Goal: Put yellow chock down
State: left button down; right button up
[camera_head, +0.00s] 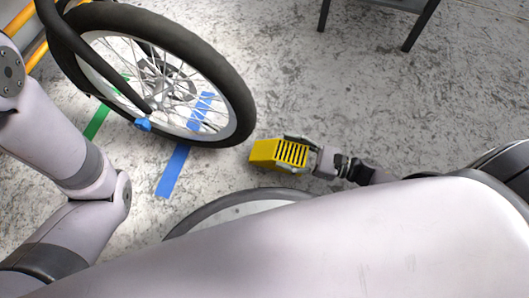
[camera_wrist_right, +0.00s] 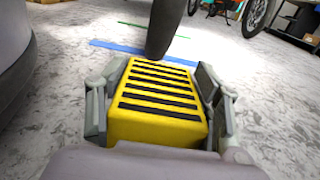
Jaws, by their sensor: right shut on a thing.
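The yellow chock (camera_head: 265,152), with black ribs, is held in my right gripper (camera_head: 298,155) just right of the bike's wheel (camera_head: 236,95) in the head view. In the right wrist view the chock (camera_wrist_right: 155,110) sits between both fingers of the right gripper (camera_wrist_right: 152,95), which is shut on it. The wheel's dark tyre (camera_wrist_right: 163,30) rises just beyond the chock's far end. I cannot tell whether the chock touches the tyre or the floor. My left gripper is not in view; only my left arm shows at the left.
Blue tape (camera_head: 174,170) and green tape (camera_head: 97,121) mark the floor by the wheel. A dark-legged stand (camera_head: 421,25) is at the top right. Yellow rails (camera_head: 38,54) are at the top left. More bikes (camera_wrist_right: 257,14) stand far off.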

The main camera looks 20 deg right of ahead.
aim_at(258, 150)
jog(key=b+x, duration=0.1)
jog(key=x, duration=0.5)
jog(key=shift+w+a+b, duration=0.25)
jog(key=shift+b, duration=0.15)
notch_tip(258, 150, down, 3)
jog(key=b, duration=0.3)
jog(key=shift+f, duration=0.15)
jog(key=shift+f+b, duration=0.15)
jog(key=shift+b, duration=0.15)
jog(key=o, duration=1.9)
